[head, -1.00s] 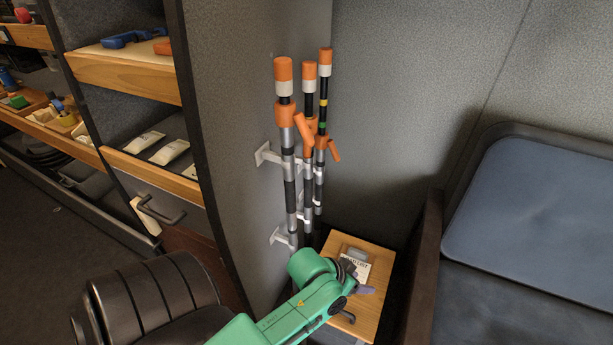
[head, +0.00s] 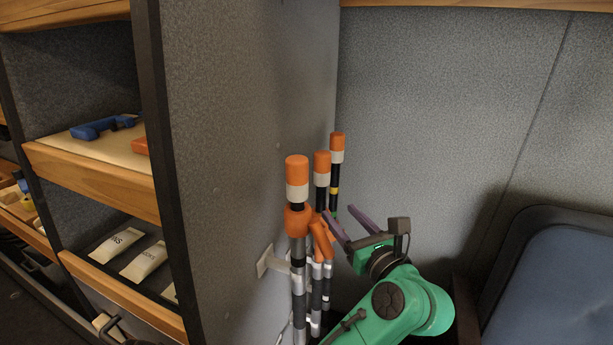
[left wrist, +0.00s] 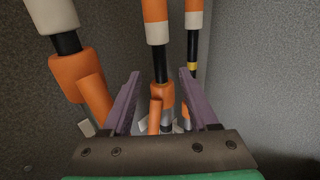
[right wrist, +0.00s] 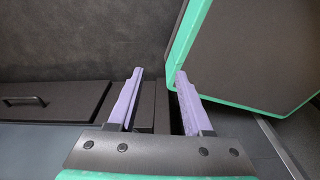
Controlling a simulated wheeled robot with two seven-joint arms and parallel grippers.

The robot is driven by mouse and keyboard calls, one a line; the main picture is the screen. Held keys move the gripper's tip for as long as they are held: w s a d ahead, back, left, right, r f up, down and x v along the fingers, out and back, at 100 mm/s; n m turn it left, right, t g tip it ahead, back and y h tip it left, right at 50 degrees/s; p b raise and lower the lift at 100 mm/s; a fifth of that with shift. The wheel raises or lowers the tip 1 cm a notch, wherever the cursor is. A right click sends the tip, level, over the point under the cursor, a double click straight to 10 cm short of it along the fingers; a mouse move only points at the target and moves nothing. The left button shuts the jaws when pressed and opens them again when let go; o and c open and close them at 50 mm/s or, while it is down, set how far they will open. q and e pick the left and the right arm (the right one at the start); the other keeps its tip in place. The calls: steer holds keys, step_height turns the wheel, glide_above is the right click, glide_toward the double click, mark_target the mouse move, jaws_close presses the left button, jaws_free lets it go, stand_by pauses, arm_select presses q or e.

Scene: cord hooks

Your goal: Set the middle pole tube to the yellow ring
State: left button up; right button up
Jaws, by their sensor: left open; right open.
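Three poles stand in a row, each with an orange cap, white band and black inner tube. The middle pole (head: 322,165) shows only black tube above its orange clamp (left wrist: 162,95); I see no yellow ring on it. The far pole (head: 337,143) shows a yellow ring (left wrist: 193,66). The near pole (head: 297,170) has its clamp (head: 297,219) high up. My left gripper (head: 342,215) is open; in the left wrist view its fingers (left wrist: 160,74) lie either side of the middle pole in the picture; contact cannot be told. My right gripper (right wrist: 160,72) is open and empty, away from the poles.
The grey wall panel (head: 235,130) with a white bracket (head: 268,262) is close on the poles' left. Shelves (head: 90,180) with small items stand further left. A blue padded seat (head: 560,270) is at the right. Dark panels surround the right gripper.

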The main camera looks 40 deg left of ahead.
mark_target(316, 183)
arm_select(q)
steer(key=a, duration=0.1)
steer(key=w+a+r+p, duration=0.1)
steer(key=a, duration=0.1)
steer(key=shift+w, duration=0.15)
steer(key=p+x, duration=0.2)
steer(key=x, duration=0.7)
steer(key=shift+w+a, duration=0.1)
steer(key=shift+a, duration=0.1)
steer(key=shift+w+a+f, duration=0.15)
steer(key=shift+a+f, duration=0.05)
steer(key=shift+a, duration=0.05)
jaws_close()
arm_select(e)
steer(key=d+r, duration=0.1)
steer(key=s+d+r, duration=0.1)
steer(key=r, duration=0.1)
steer(key=shift+s+d+r, duration=0.15)
steer(key=shift+d+r, duration=0.05)
steer(key=shift+d, duration=0.15)
